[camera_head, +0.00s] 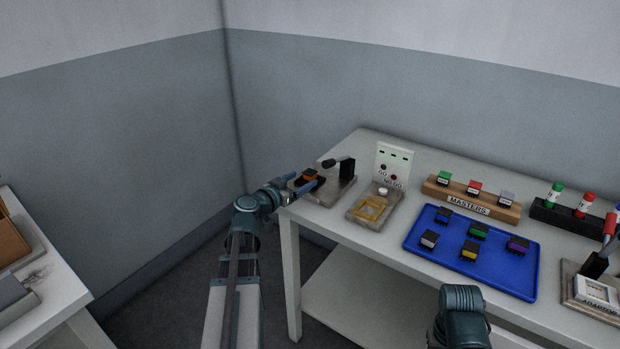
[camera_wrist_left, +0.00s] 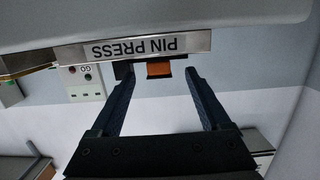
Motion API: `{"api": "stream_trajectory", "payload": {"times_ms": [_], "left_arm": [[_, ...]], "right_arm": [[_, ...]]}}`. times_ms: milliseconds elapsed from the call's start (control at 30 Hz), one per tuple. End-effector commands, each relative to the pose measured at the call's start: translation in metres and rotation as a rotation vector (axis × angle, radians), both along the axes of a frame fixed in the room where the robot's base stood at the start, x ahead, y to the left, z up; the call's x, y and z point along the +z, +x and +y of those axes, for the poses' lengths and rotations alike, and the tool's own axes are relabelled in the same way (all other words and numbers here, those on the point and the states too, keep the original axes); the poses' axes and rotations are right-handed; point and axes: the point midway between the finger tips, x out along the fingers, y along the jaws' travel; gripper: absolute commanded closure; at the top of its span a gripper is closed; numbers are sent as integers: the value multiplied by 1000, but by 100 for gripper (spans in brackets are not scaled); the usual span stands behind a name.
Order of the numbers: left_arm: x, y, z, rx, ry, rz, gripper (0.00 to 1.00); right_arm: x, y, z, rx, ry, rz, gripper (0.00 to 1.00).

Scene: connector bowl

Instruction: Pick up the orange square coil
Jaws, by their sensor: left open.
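The orange square coil (camera_head: 309,174) sits in a dark holder on the pin press (camera_head: 334,193) at the table's left end. In the left wrist view the orange coil (camera_wrist_left: 160,70) shows just beyond the upside-down PIN PRESS label. My left gripper (camera_head: 301,181) is open at the press, its blue fingers to either side of the coil. In the left wrist view the open fingertips (camera_wrist_left: 159,73) flank the coil with gaps; contact is not visible. The right gripper is out of view; only part of my right arm shows at the bottom.
The press's black lever (camera_head: 345,168) stands right behind the coil. A GO/NO GO gauge (camera_head: 393,164) is to its right. Farther right are the MASTERS block (camera_head: 468,210), a blue tray (camera_head: 422,246) with several coils, and a marker rack (camera_head: 560,217).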

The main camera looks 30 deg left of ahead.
Motion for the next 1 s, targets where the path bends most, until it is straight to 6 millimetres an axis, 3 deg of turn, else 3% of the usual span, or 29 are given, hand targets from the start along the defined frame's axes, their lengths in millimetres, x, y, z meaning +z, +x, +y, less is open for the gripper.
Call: {"api": "stream_trajectory", "payload": {"times_ms": [400,633,1000], "left_arm": [[-1,50,-5,-2,0,1,20],[0,51,-6,0,0,0,20],[0,51,-5,0,0,0,85]], "right_arm": [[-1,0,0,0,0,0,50],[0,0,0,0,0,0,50],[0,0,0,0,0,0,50]]}}
